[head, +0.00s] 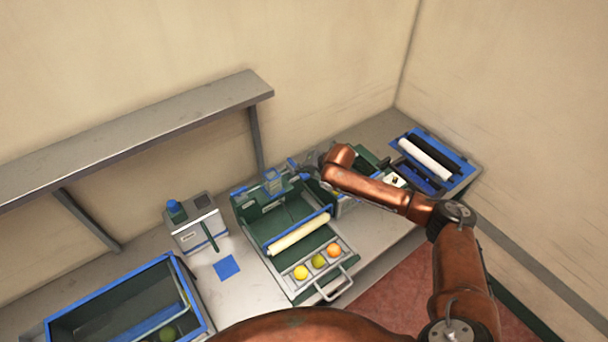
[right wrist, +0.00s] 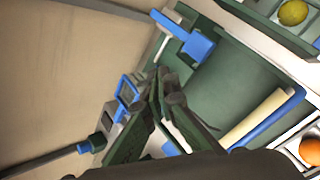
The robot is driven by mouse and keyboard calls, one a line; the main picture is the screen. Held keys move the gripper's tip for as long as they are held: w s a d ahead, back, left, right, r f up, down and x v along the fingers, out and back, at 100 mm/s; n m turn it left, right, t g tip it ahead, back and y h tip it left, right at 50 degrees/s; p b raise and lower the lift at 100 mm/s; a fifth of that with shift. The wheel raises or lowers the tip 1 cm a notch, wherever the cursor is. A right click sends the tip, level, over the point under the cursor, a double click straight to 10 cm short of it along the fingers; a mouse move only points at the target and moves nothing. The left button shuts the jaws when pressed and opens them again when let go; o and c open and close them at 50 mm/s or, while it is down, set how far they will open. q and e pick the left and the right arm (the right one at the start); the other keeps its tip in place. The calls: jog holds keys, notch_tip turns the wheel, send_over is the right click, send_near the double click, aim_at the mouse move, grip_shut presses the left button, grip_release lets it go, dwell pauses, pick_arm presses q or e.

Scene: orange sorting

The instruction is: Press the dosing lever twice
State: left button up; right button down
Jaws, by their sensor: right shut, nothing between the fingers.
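The sorting station (head: 252,217) has a green bed with blue edging, and a small blue-framed box (head: 272,181) stands at its back. A blue-tipped part (head: 292,163) sits close to my right gripper (head: 306,165) at the station's back; I cannot tell whether it is the dosing lever. In the right wrist view, my right gripper (right wrist: 158,98) has its dark fingers closed together and empty, over the green bed. A blue paddle-shaped part (right wrist: 195,45) lies beyond the fingertips, apart from them. A blue-framed box (right wrist: 128,90) is just left of the fingers. My left gripper is out of view.
A cream roller (head: 298,235) crosses the station before a tray with yellow, green and orange fruit (head: 333,250). A grey blue-topped device (head: 197,226), a blue square (head: 227,267) and a blue-rimmed crate (head: 60,318) are left. A blue rack (head: 462,163) is right. A shelf (head: 150,130) overhangs behind.

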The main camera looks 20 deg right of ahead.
notch_tip(320, 180, up, 4)
jog(key=r+n, duration=0.1)
send_over(306, 175)
jog(key=shift+w+f+t, duration=0.1)
jog(key=shift+f+t, duration=0.2)
jog(key=shift+t, duration=0.1)
notch_tip(306, 175, down, 7)
jog(key=b, duration=0.6)
jog(key=shift+a+b, duration=0.1)
jog(key=shift+b, duration=0.2)
jog(key=shift+f, duration=0.85)
jog(key=shift+f, duration=0.2)
jog(key=shift+f, duration=0.3)
